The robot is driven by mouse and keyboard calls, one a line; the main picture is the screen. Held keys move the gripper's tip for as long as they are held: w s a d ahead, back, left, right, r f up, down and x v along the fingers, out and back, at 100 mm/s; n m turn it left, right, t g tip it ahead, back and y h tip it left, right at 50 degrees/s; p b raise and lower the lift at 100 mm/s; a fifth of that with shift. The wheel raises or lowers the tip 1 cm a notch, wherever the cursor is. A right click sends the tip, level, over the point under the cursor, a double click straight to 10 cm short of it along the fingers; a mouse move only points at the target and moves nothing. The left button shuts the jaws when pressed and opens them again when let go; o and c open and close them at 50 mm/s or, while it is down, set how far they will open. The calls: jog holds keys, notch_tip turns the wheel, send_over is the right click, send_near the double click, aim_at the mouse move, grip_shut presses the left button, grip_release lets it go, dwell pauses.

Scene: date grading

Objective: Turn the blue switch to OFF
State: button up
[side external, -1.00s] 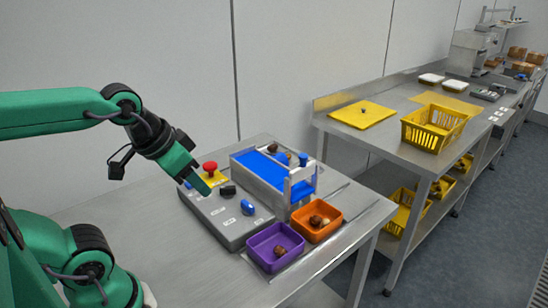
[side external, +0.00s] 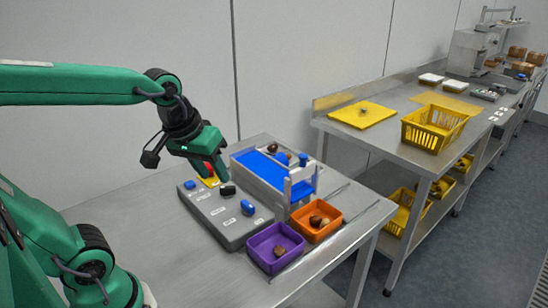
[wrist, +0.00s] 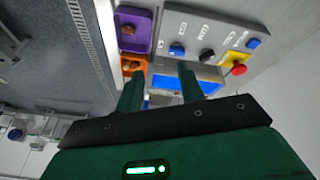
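The grey control box (side external: 222,212) lies on the steel table. A blue knob (side external: 248,207) sits at its end near the trays; it also shows in the wrist view (wrist: 177,50). I cannot read which label it points to. A black knob (side external: 228,190) is beside it, and a second blue control (side external: 190,185) is at the far end. My gripper (side external: 222,176) is above the box near the black knob and red button, apart from the blue knob. In the wrist view my fingers (wrist: 161,74) are spread with nothing between them.
A red button (side external: 208,168) on a yellow plate is partly hidden by my gripper. A small conveyor (side external: 262,168) with a blue belt stands behind the box. Purple (side external: 262,262) and orange (side external: 333,232) trays holding dates are to the right. The near tabletop is clear.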

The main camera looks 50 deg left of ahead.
jog(key=w+a+f+n+g, duration=0.2)
jog(key=w+a+f+n, duration=0.15)
jog(key=w+n, duration=0.35)
jog(key=n+g, duration=0.2)
jog(key=n, duration=0.4)
send_over(247, 204)
notch_tip(247, 204, down, 7)
jog(key=shift+f, duration=3.9)
jog(key=shift+c, duration=0.5)
grip_shut()
